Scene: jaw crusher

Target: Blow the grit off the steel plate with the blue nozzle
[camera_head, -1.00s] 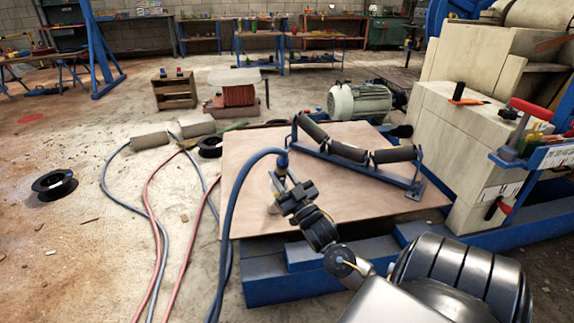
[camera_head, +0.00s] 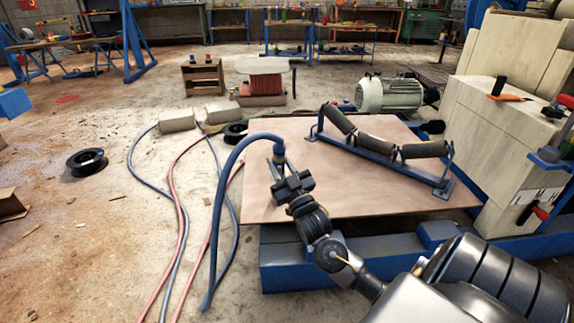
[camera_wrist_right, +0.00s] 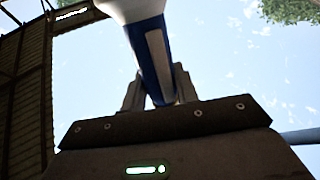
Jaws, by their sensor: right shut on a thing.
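The steel plate (camera_head: 262,200) is a flat brownish sheet lying on a blue frame. My right gripper (camera_head: 280,168) is over the left part of the plate and is shut on the blue nozzle (camera_head: 279,150), with the blue hose arching from it down to the floor at the left. In the right wrist view the nozzle (camera_wrist_right: 155,55) stands between the fingers, with a pale part at the top. I cannot make out separate grains of grit on the plate. My left gripper is not in view.
A roller frame (camera_head: 385,155) with dark rollers stands on the plate's right part. A grey-green motor (camera_head: 388,94) is behind it, and a large pale block (camera_head: 490,130) rises at the right. Hoses (camera_head: 180,215) and a black reel (camera_head: 87,162) lie on the floor at the left.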

